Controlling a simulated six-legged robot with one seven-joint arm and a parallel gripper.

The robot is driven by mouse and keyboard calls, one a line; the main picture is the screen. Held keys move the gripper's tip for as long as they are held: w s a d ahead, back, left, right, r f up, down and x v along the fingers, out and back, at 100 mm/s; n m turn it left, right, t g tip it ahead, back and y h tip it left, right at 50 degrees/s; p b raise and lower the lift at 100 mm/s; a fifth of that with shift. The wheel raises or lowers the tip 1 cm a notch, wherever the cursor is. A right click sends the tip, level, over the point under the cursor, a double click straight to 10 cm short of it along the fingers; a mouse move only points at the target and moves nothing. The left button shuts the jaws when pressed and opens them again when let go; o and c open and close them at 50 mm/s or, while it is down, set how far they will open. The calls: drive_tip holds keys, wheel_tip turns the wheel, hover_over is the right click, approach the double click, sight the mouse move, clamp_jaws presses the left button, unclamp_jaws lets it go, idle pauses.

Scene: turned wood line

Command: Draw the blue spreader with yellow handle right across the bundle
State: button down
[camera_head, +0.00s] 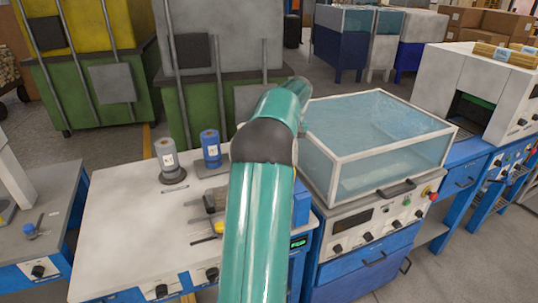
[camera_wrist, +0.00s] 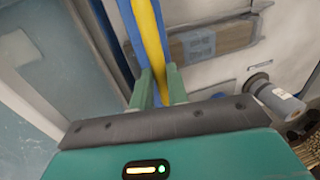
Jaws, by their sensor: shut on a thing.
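In the wrist view my gripper (camera_wrist: 161,86) is shut on the blue spreader with yellow handle (camera_wrist: 150,35). The yellow strip runs up between the green fingertips, with blue along both sides. A flat brown bundle (camera_wrist: 236,36) with a blue-grey band around it lies just right of the spreader on a pale surface. I cannot tell whether the spreader touches it.
A clear-walled tank (camera_head: 380,150) stands right of my arm. Banded stick bundles (camera_head: 505,53) lie far right. The bench's left part is clear.

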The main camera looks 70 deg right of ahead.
drive_tip(key=shift+s+d+r, duration=0.1)
drive_tip(key=shift+s+d, duration=0.15)
drive_tip(key=shift+s, duration=0.1)
drive_tip(key=c, duration=1.4)
unclamp_jaws()
drive_tip(key=shift+s+d, duration=0.1)
drive_tip(key=shift+d, duration=0.05)
drive_tip(key=shift+o, duration=0.2)
drive_tip(key=shift+r, duration=0.25)
wheel_tip(320, 180, up, 13)
drive_tip(key=s+d, duration=0.1)
drive_tip(key=shift+s+d, duration=0.2)
drive_tip(key=shift+s, duration=0.2)
